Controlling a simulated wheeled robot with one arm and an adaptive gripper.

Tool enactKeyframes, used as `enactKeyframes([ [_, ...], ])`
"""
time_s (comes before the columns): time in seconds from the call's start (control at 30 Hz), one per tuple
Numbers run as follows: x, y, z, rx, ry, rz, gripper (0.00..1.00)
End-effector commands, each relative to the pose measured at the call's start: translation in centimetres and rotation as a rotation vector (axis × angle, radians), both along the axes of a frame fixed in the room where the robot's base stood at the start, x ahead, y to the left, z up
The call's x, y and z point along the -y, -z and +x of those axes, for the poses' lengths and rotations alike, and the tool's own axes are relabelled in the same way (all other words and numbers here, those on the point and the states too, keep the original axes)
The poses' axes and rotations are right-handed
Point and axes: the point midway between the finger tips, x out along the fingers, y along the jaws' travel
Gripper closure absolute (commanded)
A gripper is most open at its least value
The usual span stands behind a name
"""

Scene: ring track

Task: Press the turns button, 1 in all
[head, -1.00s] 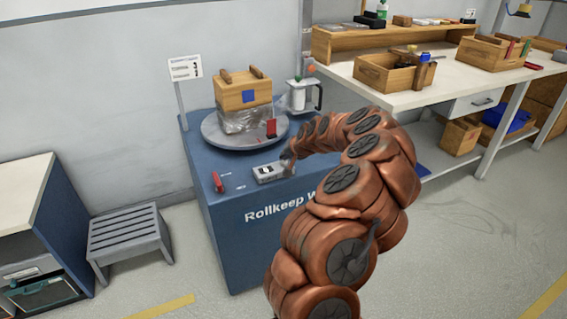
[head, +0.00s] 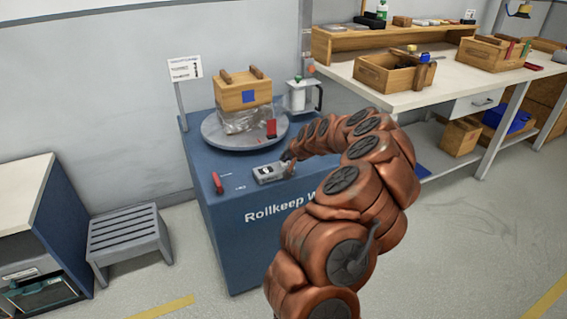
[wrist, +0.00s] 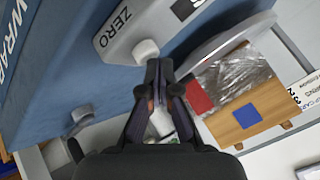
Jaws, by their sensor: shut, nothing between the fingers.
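The grey control unit (head: 268,173) sits on the blue machine's top, in front of the turntable. In the wrist view its face (wrist: 125,38) carries the word ZERO and a pale round button (wrist: 146,50). My gripper (wrist: 158,68) is shut and empty, its fingertips close beside that button; I cannot tell whether they touch it. A label naming the turns button is not readable. Another grey knob or button (wrist: 82,114) stands on the blue surface at the lower left. In the head view my gripper (head: 289,160) is small at the unit's right end.
A wooden box (head: 243,95) sits over clear film on the round turntable (head: 215,137), close behind the unit. A red lever (head: 217,183) is at the left and a sign (head: 185,69) stands behind. A workbench (head: 430,90) with wooden trays is to the right; a grey step stool (head: 130,236) is left.

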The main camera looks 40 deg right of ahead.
Motion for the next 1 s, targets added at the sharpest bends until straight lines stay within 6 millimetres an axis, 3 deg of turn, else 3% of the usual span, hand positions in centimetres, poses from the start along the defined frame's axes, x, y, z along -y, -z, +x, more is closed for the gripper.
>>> enactKeyframes([
  [0.67, 0.0, 0.4, 0.0, -0.001, -0.001, 0.001, 1.0],
  [1.0, 0.0, -1.0, 0.0, 0.0, 0.001, 0.001, 1.0],
])
